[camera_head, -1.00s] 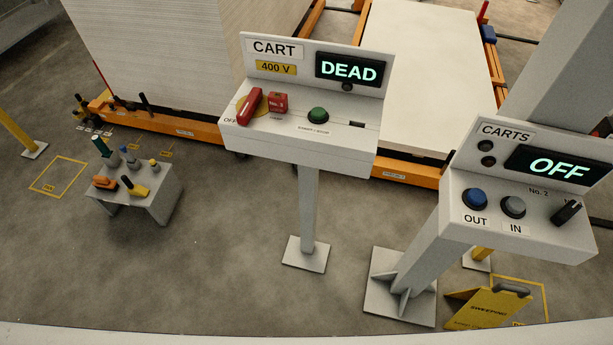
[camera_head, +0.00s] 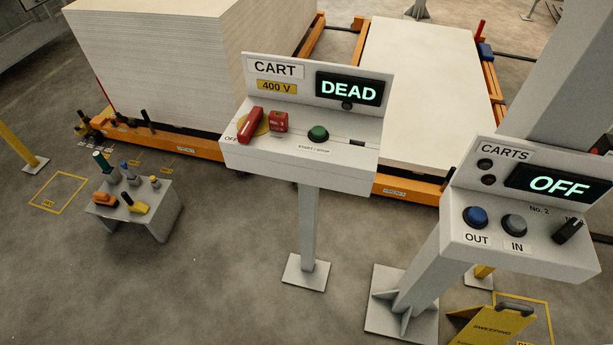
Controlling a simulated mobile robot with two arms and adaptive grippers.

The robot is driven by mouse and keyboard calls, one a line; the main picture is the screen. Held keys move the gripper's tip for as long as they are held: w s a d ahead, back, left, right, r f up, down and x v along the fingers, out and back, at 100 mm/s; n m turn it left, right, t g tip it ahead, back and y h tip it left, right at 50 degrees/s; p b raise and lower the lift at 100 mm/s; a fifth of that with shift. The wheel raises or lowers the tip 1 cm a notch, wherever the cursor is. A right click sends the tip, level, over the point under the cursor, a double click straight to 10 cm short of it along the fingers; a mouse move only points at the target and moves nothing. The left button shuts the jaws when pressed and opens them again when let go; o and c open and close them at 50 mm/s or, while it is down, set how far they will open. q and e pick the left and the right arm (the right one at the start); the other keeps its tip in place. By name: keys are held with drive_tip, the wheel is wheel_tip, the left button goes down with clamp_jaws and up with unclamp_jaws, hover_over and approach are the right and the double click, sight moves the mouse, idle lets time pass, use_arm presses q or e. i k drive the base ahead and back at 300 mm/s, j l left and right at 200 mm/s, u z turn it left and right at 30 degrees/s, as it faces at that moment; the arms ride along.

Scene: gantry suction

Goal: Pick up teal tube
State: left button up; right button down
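The teal tube (camera_head: 101,161) stands upright, slightly tilted in the picture, at the back left of a small grey tool table (camera_head: 154,219). Beside it on the table are a grey tool with a blue top (camera_head: 127,172), a small grey piece with a yellow top (camera_head: 154,183), an orange tool (camera_head: 104,198) and a yellow and black tool (camera_head: 135,205). Neither of my grippers shows in the head view.
A cart console (camera_head: 303,147) reading DEAD stands on a post right of the table. A second console (camera_head: 520,215) reading OFF stands at right, with a yellow sweeping sign (camera_head: 485,325) below. A sheet stack (camera_head: 165,80) is behind. The floor in front of the table is clear.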

sight(101, 159)
drive_tip(key=u, duration=1.45)
drive_tip(key=z, duration=0.6)
drive_tip(key=i+j+z, duration=0.1)
drive_tip(key=i+z, duration=0.15)
drive_tip(key=z, duration=0.15)
drive_tip(key=i+j+z, duration=0.15)
drive_tip(key=z, duration=0.25)
drive_tip(key=i+j+z, duration=0.4)
drive_tip(key=j+z, duration=0.15)
drive_tip(key=z, duration=0.25)
drive_tip(key=i+j, duration=0.15)
drive_tip(key=j, duration=0.2)
drive_tip(key=i+j+z, duration=0.1)
drive_tip(key=j, duration=0.3)
drive_tip(key=i+j, duration=0.2)
drive_tip(key=j, duration=0.15)
drive_tip(key=i+j+z, duration=0.1)
drive_tip(key=j, duration=0.3)
drive_tip(key=i+j, duration=0.15)
drive_tip(key=j, duration=0.25)
drive_tip(key=z, duration=0.05)
